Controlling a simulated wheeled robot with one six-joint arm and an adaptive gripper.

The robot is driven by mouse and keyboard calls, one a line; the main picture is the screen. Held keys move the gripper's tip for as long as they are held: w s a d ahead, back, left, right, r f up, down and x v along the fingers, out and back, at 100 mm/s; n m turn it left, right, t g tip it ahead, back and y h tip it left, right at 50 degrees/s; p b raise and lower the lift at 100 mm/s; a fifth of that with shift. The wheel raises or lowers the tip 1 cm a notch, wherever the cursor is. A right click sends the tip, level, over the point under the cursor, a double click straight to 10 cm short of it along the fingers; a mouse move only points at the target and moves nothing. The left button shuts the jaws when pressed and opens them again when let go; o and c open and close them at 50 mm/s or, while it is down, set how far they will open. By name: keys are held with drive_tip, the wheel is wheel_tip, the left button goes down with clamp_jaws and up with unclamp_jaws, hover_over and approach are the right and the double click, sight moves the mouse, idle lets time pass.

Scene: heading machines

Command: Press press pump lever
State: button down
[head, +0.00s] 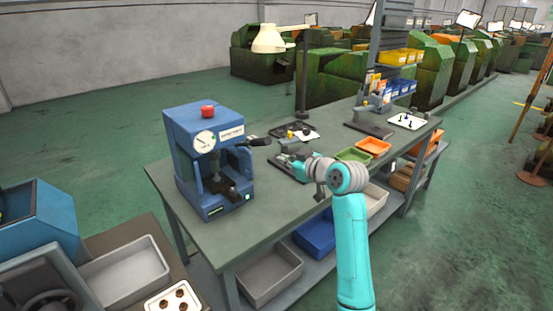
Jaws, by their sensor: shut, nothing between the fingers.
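The blue press (205,160) stands upright on the left end of the green workbench, with a red button (207,111) on top and a round gauge on its front. Its pump lever (257,141) is a dark handle sticking out to the right at about mid-height, nearly level. My gripper (281,160) is shut and empty, pointing left over the bench. In the picture it is a little right of and below the lever's end, with a gap between them. The small size hides fine finger detail, and depth between gripper and lever is hard to judge.
A grey fixture on a dark plate (284,171) sits behind my gripper. Green (354,155) and orange (373,145) trays lie to the right. The bench front by the press is clear. Bins fill the lower shelf.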

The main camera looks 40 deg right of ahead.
drive_tip(key=shift+v, duration=0.8)
drive_tip(key=s+a+f+m, duration=0.1)
drive_tip(key=s+a+f, duration=0.2)
drive_tip(key=a+f, duration=0.35)
drive_tip(key=s+a+f+m, duration=0.1)
drive_tip(key=s+a+f, duration=0.2)
drive_tip(key=f, duration=0.6)
drive_tip(key=s+a+f+m+h, duration=0.2)
drive_tip(key=s+a+f, duration=0.7)
drive_tip(key=s+f, duration=0.3)
drive_tip(key=s+a, duration=0.3)
drive_tip(key=s, duration=0.5)
drive_tip(key=s+a, duration=0.3)
drive_tip(key=s, duration=0.5)
drive_tip(key=s+a+r+n+y, duration=0.1)
drive_tip(key=s+r, duration=0.1)
drive_tip(key=s, duration=0.5)
drive_tip(key=s+a+r+y, duration=0.1)
drive_tip(key=s+a+r, duration=0.1)
drive_tip(key=s, duration=0.6)
drive_tip(key=shift+r+n, duration=0.4)
drive_tip(key=shift+r, duration=0.3)
